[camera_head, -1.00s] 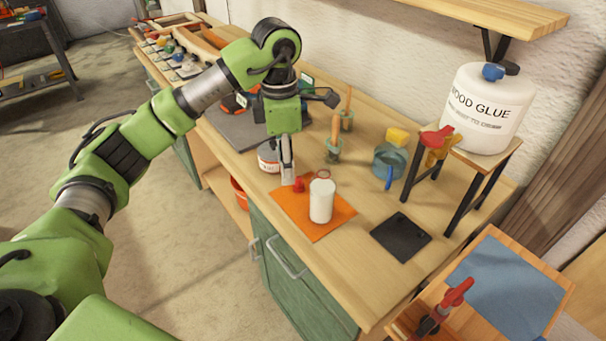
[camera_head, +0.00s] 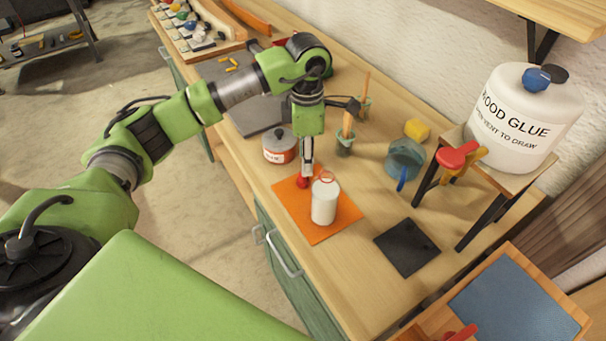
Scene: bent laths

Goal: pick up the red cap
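The small red cap (camera_head: 302,183) sits on the orange mat (camera_head: 292,207), just behind and left of the white bottle (camera_head: 324,204). The bottle stands upright and has a red ring at its top. My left gripper (camera_head: 306,174) points straight down, with its fingertips right at the cap and partly hiding it. The fingers show nearly edge-on, so I cannot tell whether they are open or closed around the cap. My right gripper is not in view.
A lidded can (camera_head: 280,146) stands close left of my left gripper. Brushes in a holder (camera_head: 346,140) stand behind it, and a blue-green jar (camera_head: 405,158) to the right. A big glue jug (camera_head: 524,118) sits on a stand. A dark pad (camera_head: 407,247) lies at the right front.

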